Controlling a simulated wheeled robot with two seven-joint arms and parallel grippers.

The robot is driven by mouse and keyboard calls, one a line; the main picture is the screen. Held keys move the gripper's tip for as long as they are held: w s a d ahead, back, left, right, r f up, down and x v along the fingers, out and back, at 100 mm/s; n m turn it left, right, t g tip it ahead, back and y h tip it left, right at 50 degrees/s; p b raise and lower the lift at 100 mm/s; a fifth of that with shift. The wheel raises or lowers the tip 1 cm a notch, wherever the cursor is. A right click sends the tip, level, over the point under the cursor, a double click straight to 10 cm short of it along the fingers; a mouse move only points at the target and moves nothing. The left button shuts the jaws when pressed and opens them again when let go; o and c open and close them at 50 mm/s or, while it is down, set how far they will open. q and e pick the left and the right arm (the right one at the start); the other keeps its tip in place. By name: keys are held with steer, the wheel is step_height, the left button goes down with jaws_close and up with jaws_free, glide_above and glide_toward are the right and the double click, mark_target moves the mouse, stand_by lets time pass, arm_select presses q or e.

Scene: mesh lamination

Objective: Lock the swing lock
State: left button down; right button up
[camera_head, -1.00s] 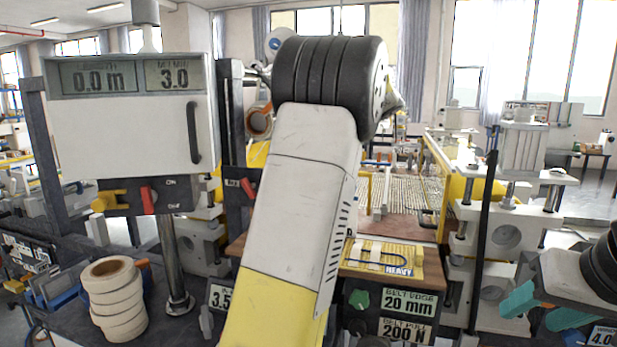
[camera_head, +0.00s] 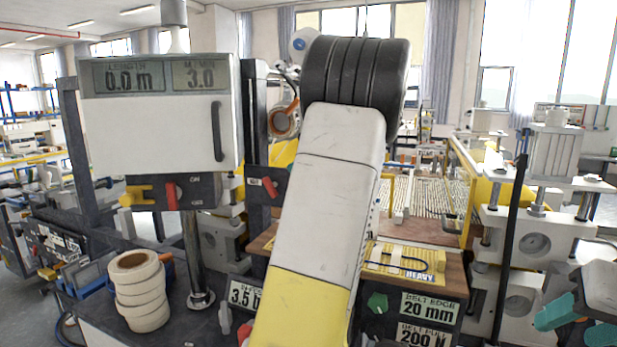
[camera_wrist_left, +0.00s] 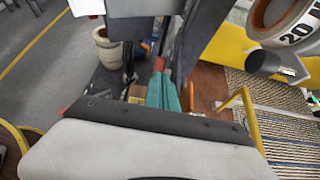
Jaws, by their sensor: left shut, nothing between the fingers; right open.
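A small red lever (camera_head: 269,187) sits on a dark box on the dark upright post right of the display cabinet. It may be the swing lock, but its label is too small to read. In the left wrist view a red piece (camera_wrist_left: 160,63) shows at the tips of my left gripper (camera_wrist_left: 163,78), whose teal fingers are shut and empty. I cannot tell whether they touch. In the head view my left arm fills the middle and its gripper is hidden. My right gripper (camera_head: 562,316) is open and empty at the lower right, partly cut off.
The display cabinet (camera_head: 160,125) stands at left, with a yellow lever (camera_head: 135,196) and red switch (camera_head: 172,192) below it. Tape rolls (camera_head: 139,290) are stacked on the dark bench. A yellow guard rail (camera_wrist_left: 243,100) and woven mesh (camera_wrist_left: 285,125) lie right of my left gripper.

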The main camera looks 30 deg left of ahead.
mark_target(268, 179)
arm_select(q)
steer(key=x, duration=0.7)
steer(key=shift+a, duration=0.1)
steer(key=shift+s+a+r+h, duration=0.1)
steer(key=shift+a+h, duration=0.15)
steer(key=shift+h, duration=0.45)
steer(key=h, duration=0.1)
steer(key=a+h, duration=0.1)
steer(key=h, duration=0.1)
steer(key=shift+s+a+r, duration=0.1)
steer(key=shift+a+r, duration=0.05)
steer(key=shift+r, duration=0.1)
steer(key=h, duration=0.1)
steer(key=a+h, duration=0.1)
steer(key=h, duration=0.1)
steer(key=shift+t, duration=0.4)
steer(key=shift+s+a+f, duration=0.1)
steer(key=shift+a+f, duration=0.1)
steer(key=shift+a, duration=0.45)
steer(key=shift+a+f, duration=0.1)
steer(key=v, duration=0.8)
stand_by(0.4)
